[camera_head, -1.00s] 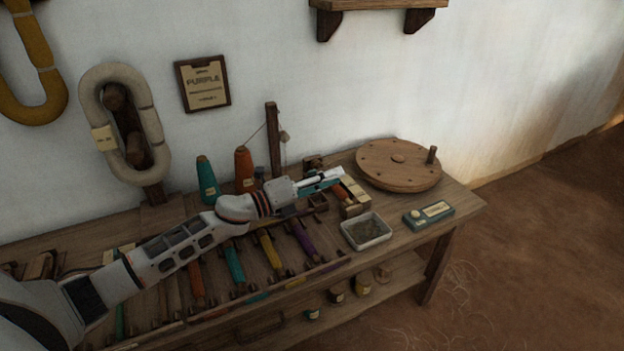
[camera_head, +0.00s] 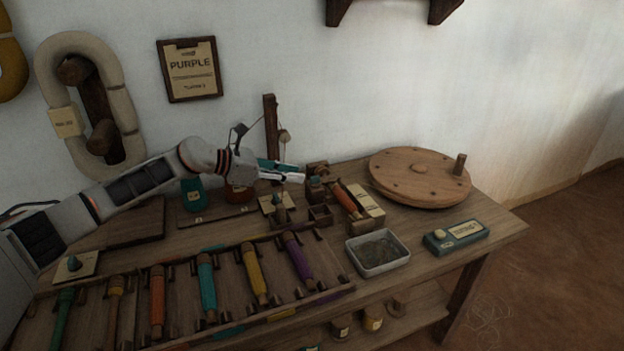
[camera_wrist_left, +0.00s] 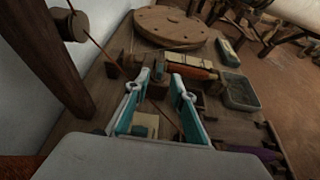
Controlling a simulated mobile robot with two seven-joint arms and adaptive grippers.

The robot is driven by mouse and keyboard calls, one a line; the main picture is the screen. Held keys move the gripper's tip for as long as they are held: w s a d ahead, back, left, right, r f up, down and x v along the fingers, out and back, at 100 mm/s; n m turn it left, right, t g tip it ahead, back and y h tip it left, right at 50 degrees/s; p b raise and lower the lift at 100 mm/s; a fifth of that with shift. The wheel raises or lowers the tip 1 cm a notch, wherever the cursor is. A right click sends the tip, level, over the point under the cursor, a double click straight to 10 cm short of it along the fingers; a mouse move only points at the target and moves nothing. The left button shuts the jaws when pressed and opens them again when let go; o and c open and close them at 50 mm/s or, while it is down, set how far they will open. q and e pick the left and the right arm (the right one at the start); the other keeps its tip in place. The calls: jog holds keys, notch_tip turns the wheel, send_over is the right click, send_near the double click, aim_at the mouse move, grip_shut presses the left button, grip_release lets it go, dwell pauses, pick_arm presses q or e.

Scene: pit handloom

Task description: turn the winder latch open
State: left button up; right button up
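The winder (camera_head: 318,178) is a small wooden block assembly on the bench, below the wooden post. An orange bobbin (camera_head: 345,201) lies at its right, and it also shows in the wrist view (camera_wrist_left: 196,73). My left gripper (camera_head: 299,175) is just left of the winder, above the bench. In the wrist view my left gripper (camera_wrist_left: 158,92) has its two teal-padded fingers apart, with nothing clearly held. A small dark upright part of the winder (camera_wrist_left: 158,70) stands just beyond the fingertips. I cannot make out the latch's angle. My right gripper is not in view.
The wooden post (camera_head: 271,138) with a thread stands behind my gripper. A round wooden wheel (camera_head: 418,175), a grey tray (camera_head: 378,253) and a teal box (camera_head: 456,237) are to the right. Colored bobbins (camera_head: 207,287) lie in a rack in front.

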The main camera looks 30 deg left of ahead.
aim_at(313, 177)
pick_arm(q)
jog(key=x, duration=0.4)
jog(key=shift+w+d+f+b, duration=0.1)
jog(key=shift+f+b, duration=0.25)
jog(key=shift+b, duration=0.05)
jog(key=shift+x, duration=0.75)
jog(key=shift+r, duration=0.15)
jog(key=shift+c, duration=0.3)
grip_shut()
